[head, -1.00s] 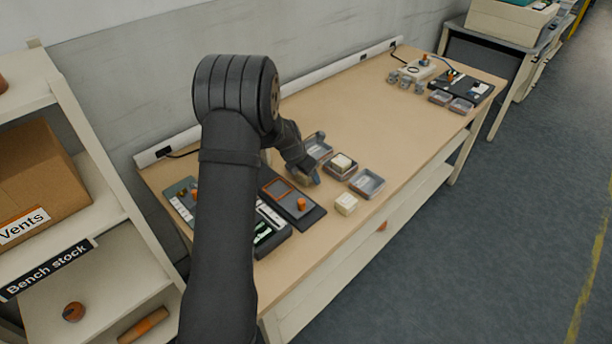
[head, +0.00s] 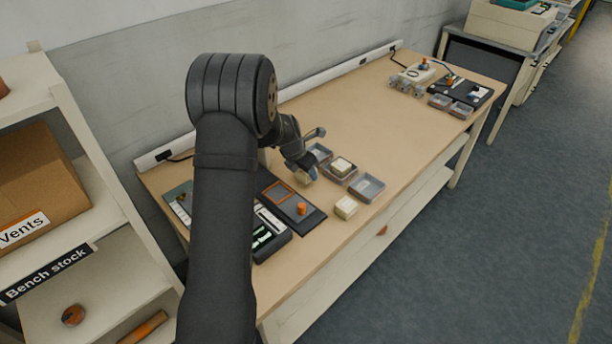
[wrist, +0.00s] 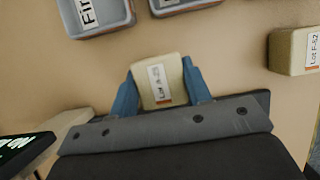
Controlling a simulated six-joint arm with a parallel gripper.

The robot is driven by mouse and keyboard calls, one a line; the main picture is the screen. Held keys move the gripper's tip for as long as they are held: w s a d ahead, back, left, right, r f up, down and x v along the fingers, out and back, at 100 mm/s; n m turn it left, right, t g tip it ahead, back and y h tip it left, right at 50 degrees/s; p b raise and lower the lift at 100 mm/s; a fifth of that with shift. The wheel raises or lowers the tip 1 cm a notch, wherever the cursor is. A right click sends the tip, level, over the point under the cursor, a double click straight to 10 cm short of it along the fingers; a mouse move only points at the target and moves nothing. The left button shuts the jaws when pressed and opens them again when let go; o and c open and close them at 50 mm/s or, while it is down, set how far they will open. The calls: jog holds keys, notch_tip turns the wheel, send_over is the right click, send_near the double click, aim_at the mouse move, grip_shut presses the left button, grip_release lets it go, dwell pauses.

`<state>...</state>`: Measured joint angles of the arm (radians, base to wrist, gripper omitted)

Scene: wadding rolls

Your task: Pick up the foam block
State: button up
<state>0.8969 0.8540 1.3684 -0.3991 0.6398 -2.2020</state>
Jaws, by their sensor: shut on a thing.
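In the wrist view a cream foam block (wrist: 158,92) with a white and red lot label sits between the two blue fingers of my gripper (wrist: 159,70). The fingers press on its left and right sides. In the head view my gripper (head: 305,174) is low over the left part of the workbench, beside the left grey tray. The held block is mostly hidden there by the gripper. A second cream block (head: 345,207) lies loose on the bench and shows in the wrist view (wrist: 291,50) with a label reading Lot F-82. A third block (head: 342,164) sits in the middle tray.
Grey trays stand close by: left (head: 319,153), middle (head: 329,169) and right (head: 367,187), the right one empty. A dark panel with an orange knob (head: 301,208) lies in front of my gripper. The bench middle (head: 370,115) is clear.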

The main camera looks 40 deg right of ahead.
jog(key=s+r, duration=0.8)
jog(key=s, duration=0.3)
jog(key=w+a+f+m+g+y, duration=0.2)
jog(key=w+a+m+g+y, duration=0.3)
jog(key=w+a+m, duration=1)
jog(key=shift+s+d+f+m, duration=0.4)
jog(key=shift+d+f+m, duration=0.15)
jog(key=shift+d+f, duration=0.2)
jog(key=shift+s+d+f+m, duration=0.4)
jog(key=shift+d+f+m, duration=0.1)
jog(key=shift+d+f, duration=0.25)
jog(key=shift+s+d+f+m, duration=0.4)
jog(key=shift+d+f+m, duration=0.15)
jog(key=shift+d+f, duration=0.2)
jog(key=shift+f, duration=0.15)
jog(key=shift+f, duration=0.3)
jog(key=shift+f, duration=0.45)
